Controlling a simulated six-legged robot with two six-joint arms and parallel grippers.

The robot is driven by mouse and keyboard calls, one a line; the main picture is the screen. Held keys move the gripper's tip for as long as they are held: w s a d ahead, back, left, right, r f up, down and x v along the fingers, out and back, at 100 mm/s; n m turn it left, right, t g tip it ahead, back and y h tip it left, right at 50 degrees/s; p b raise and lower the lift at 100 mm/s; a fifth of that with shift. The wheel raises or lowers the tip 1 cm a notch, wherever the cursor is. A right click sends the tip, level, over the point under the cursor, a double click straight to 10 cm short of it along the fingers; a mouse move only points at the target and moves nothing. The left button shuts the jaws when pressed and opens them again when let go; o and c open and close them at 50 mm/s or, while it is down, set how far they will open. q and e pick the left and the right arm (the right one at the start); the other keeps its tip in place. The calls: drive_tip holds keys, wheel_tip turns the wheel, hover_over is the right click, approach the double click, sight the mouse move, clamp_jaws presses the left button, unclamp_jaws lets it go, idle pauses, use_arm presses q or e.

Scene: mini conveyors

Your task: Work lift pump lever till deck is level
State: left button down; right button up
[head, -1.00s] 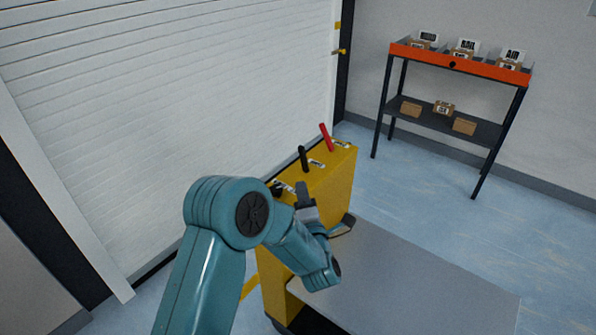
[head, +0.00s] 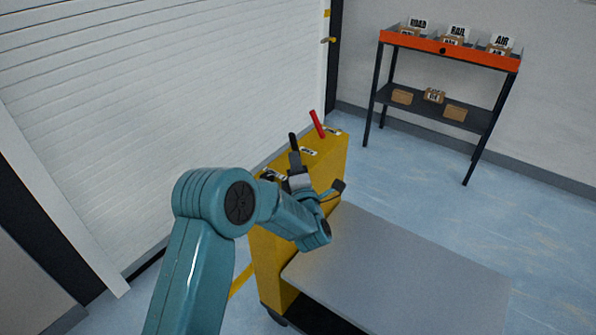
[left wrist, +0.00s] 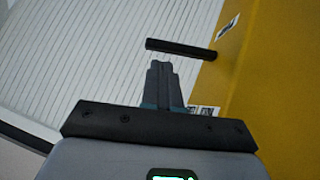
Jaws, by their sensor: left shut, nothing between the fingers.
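A yellow lift housing (head: 327,165) stands on the cart with several levers and small labels on its top. A black lever (head: 293,142) and a red lever (head: 317,124) stick up from it. The black lever also shows in the left wrist view (left wrist: 180,48). My left gripper (head: 295,160) is shut and empty, its fingertips close beside the black lever; I cannot tell whether they touch. In the left wrist view the closed fingers (left wrist: 160,75) end just short of the lever. The grey deck (head: 400,265) extends right of the housing; its levelness is unclear. My right gripper is out of view.
A white roller door (head: 160,110) is close behind the housing. A rack with an orange edge (head: 450,50) holds labelled boxes at the back right. Blue floor (head: 395,180) is free between the rack and the deck.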

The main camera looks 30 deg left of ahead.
sight(290, 141)
use_arm(q)
drive_tip(key=shift+x, duration=1.75)
